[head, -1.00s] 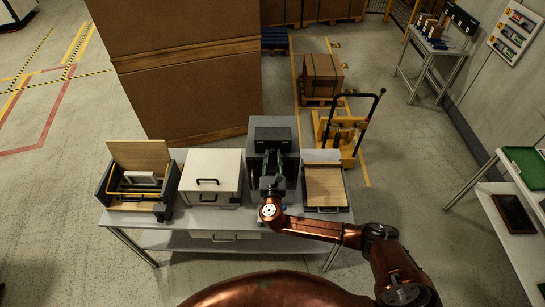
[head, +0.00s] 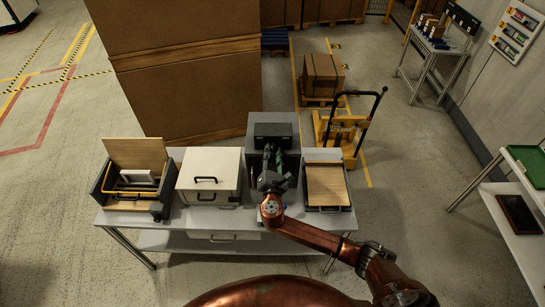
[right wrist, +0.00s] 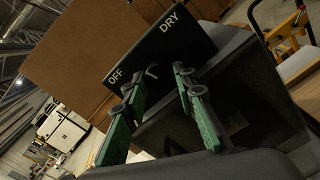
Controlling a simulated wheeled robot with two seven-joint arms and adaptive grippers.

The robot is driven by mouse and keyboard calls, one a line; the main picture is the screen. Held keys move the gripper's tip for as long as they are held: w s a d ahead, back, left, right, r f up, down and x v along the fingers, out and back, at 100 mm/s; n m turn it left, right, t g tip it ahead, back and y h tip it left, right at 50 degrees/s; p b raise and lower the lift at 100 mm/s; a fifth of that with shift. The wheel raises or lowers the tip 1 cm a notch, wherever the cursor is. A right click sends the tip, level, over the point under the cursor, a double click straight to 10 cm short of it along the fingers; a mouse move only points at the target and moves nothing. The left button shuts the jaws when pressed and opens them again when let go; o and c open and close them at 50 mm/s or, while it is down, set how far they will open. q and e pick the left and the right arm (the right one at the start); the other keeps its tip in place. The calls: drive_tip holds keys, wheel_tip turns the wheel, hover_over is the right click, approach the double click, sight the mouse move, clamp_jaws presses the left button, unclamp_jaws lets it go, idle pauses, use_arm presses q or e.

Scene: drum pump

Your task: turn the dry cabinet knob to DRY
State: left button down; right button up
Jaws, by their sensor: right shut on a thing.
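The dry cabinet (head: 287,130) is the dark grey box at the back of the table, right of centre. In the right wrist view its black label panel (right wrist: 168,48) reads OFF at left and DRY at upper right, with a small pale curved mark between the words. My right gripper (head: 270,158) is at the cabinet's front. In the right wrist view its green fingers (right wrist: 158,86) reach up to the panel and are shut on the knob, which is dark and mostly hidden between them. The knob's exact pointing is not clear. My left gripper is not in view.
On the table, left of the cabinet, are a white box (head: 209,170) with handles and an open dark case (head: 112,193) with a wooden lid. A wooden-topped tray (head: 327,186) lies close on the right. A large cardboard stack (head: 185,85) stands behind.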

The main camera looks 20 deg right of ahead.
drive_tip(key=m+b, duration=0.2)
drive_tip(key=m, duration=0.1)
drive_tip(key=m+b, duration=0.3)
drive_tip(key=shift+a+f+m, duration=0.1)
drive_tip(key=shift+f+m, duration=0.1)
drive_tip(key=shift+m, duration=0.1)
drive_tip(key=m+b, duration=0.2)
drive_tip(key=m, duration=0.1)
drive_tip(key=shift+r, duration=0.1)
drive_tip(key=shift+r+m+b, duration=0.1)
drive_tip(key=shift+m+b, duration=0.85)
drive_tip(key=shift+m, duration=0.25)
drive_tip(key=o, duration=1.2)
drive_tip(key=shift+c, duration=0.2)
drive_tip(key=v, duration=0.8)
